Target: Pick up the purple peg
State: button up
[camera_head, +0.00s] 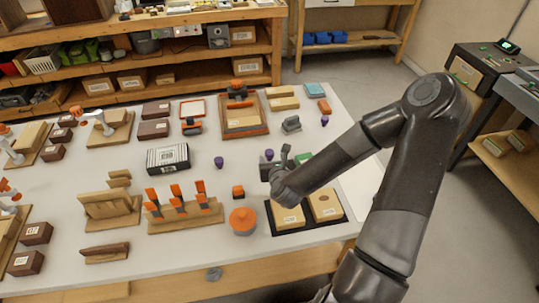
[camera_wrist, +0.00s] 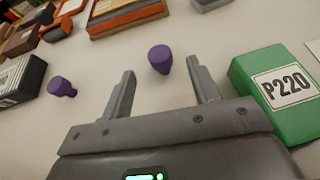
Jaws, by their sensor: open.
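A purple peg (camera_wrist: 160,57) stands on the table just beyond and between my fingertips in the wrist view. It appears to be the purple peg (camera_head: 269,154) just left of my gripper in the head view. My gripper (camera_head: 284,154) is open and empty, with one finger on each side of the peg's line and a gap to both. A second purple peg (camera_wrist: 61,87) stands farther left; it also shows in the head view (camera_head: 219,162). A third purple peg (camera_head: 324,120) stands towards the table's right edge.
A green box (camera_wrist: 282,82) marked P220 is close beside my right finger. A black-and-white labelled box (camera_head: 168,158) lies left of the pegs. A wooden tray with orange parts (camera_head: 245,121) is behind. An orange round container (camera_head: 242,221) stands in front.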

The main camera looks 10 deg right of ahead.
aim_at(270, 154)
jog(key=x, duration=0.6)
jog(key=shift+w, duration=0.1)
jog(key=shift+c, duration=0.4)
jog(key=c, duration=1)
